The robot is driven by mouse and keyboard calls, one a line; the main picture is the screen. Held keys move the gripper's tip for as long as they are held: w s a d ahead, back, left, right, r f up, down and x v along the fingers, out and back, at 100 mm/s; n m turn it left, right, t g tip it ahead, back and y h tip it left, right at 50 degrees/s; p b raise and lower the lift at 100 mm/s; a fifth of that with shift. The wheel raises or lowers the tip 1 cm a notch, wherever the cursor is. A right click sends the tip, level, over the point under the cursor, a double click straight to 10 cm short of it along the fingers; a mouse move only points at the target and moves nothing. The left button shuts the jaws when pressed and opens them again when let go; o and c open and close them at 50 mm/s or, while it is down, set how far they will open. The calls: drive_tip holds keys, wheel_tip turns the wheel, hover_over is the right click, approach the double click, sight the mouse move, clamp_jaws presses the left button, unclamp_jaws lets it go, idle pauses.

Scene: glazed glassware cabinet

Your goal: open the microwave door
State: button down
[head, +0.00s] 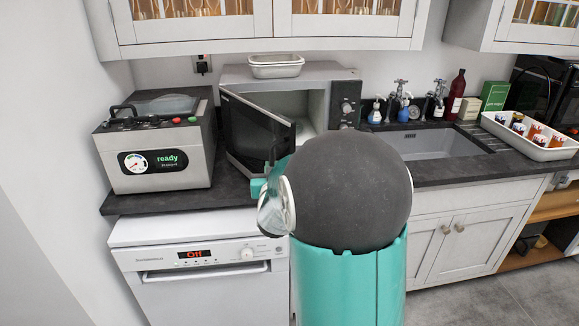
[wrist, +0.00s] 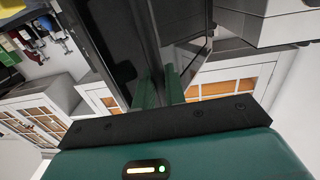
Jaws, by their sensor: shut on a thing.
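The microwave (head: 345,108) stands on the dark counter with its door (head: 252,128) partly open, swung out toward the front left. Its pale inside shows behind the door. My gripper (head: 264,184) is at the front free edge of the door, and my own rounded arm link largely hides it. In the wrist view, the green fingers of my gripper (wrist: 159,85) are closed on the door's edge or handle; I cannot tell which. The dark door (wrist: 143,40) runs away from the fingers there.
A grey machine with a "ready" display (head: 154,160) stands close left of the door. A white dish (head: 276,66) sits on top of the microwave. The sink (head: 435,142), bottles and a tray (head: 530,145) are to the right. A white dishwasher (head: 200,265) is below.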

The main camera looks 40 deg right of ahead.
drive_tip(key=w+a+m+g+h, duration=0.3)
drive_tip(key=a, duration=0.6)
drive_tip(key=w+a+m+g+h, duration=0.3)
drive_tip(key=a, duration=0.5)
drive_tip(key=shift+w+a+g, duration=0.4)
drive_tip(key=shift+r, duration=0.1)
drive_tip(key=c, duration=1.6)
unclamp_jaws()
drive_tip(key=shift+w+d, duration=0.1)
drive_tip(key=shift+o, duration=0.2)
drive_tip(key=shift+a, duration=0.2)
drive_tip(key=v, duration=1.4)
drive_tip(key=shift+f, duration=0.2)
